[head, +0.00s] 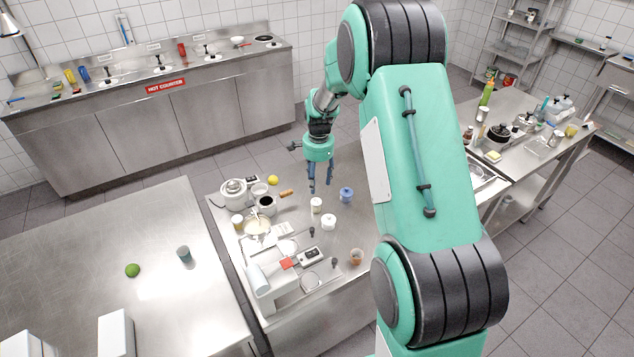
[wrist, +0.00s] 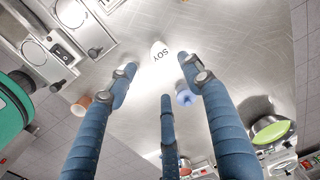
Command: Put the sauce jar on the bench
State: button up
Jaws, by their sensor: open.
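My gripper (head: 320,188) hangs fingers-down above the middle steel worktop (head: 345,222). Its blue fingers are spread and empty, also in the wrist view (wrist: 160,82). A white jar marked SOY (wrist: 158,51) stands on that worktop, beyond the fingertips and apart from them. It appears to be the squat white jar (head: 328,222) in the head view. A taller white jar with a label (head: 316,205) stands close by, and a blue jar (head: 346,195) to the right. No label clearly says which is the sauce jar. A separate steel bench (head: 190,305) is at lower left.
The lower-left bench holds a lime (head: 132,270), a dark tumbler (head: 184,255) and white boxes, with bare steel between. A scale-like device (head: 310,257) and a brown cup (head: 356,256) crowd the middle worktop. The hot counter (head: 165,110) runs behind.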

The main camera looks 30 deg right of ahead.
dwell(0.4)
jog(key=s+a+r+n+t, duration=0.1)
jog(key=s+a+r+n, duration=0.2)
jog(key=s+a+r, duration=0.35)
jog(key=s+a+r+n+t, duration=0.1)
jog(key=s+a+r+n, duration=0.15)
jog(key=r, duration=0.65)
jog(key=s+a+r+n, duration=0.2)
jog(key=s+a+r, duration=0.3)
jog(key=r, duration=0.3)
jog(key=s+a+r+n+t, duration=0.1)
jog(key=s+a+r+n, duration=0.1)
jog(key=s, duration=0.6)
jog(key=s+a+r+n+t, duration=0.1)
jog(key=s+a+r+n, duration=0.1)
jog(key=s, duration=0.6)
jog(key=s+a+r+n+t, duration=0.1)
jog(key=s+a+n, duration=0.3)
jog(key=s, duration=0.4)
jog(key=shift+s+a+r+n, duration=0.25)
jog(key=shift+a+r+n, duration=0.1)
jog(key=shift+r, duration=0.25)
notch_tip(320, 180, down, 6)
jog(key=b, duration=0.5)
jog(key=shift+r+b, duration=0.2)
jog(key=shift+b, duration=0.15)
